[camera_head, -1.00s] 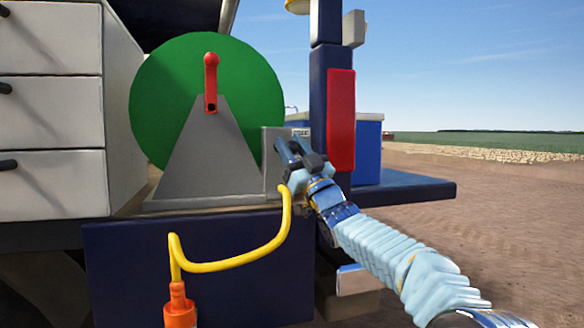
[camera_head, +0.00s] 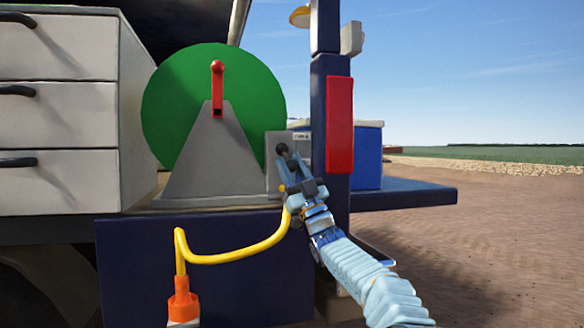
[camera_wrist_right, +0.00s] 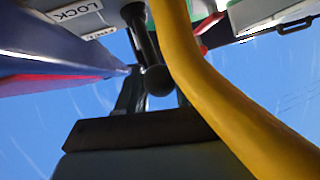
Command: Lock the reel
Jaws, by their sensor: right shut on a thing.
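The green reel (camera_head: 250,95) stands on the truck bed behind a grey triangular stand (camera_head: 213,165) with a red crank handle (camera_head: 217,88) pointing up. A grey lock box (camera_head: 273,150) sits right of the stand. My right gripper (camera_head: 288,165) is at the front of this box, shut on the black ball-ended lock lever. In the right wrist view the lever (camera_wrist_right: 157,80) lies between my dark fingers (camera_wrist_right: 155,95), near a LOCK label (camera_wrist_right: 75,12). The lever's exact setting is unclear. My left gripper is not in view.
A yellow hose (camera_head: 240,255) hangs from near the box to an orange fitting (camera_head: 182,302) and crosses close to my gripper in the wrist view (camera_wrist_right: 215,90). A dark blue post with a red panel (camera_head: 340,125) stands just right. White drawers (camera_head: 60,120) are at left.

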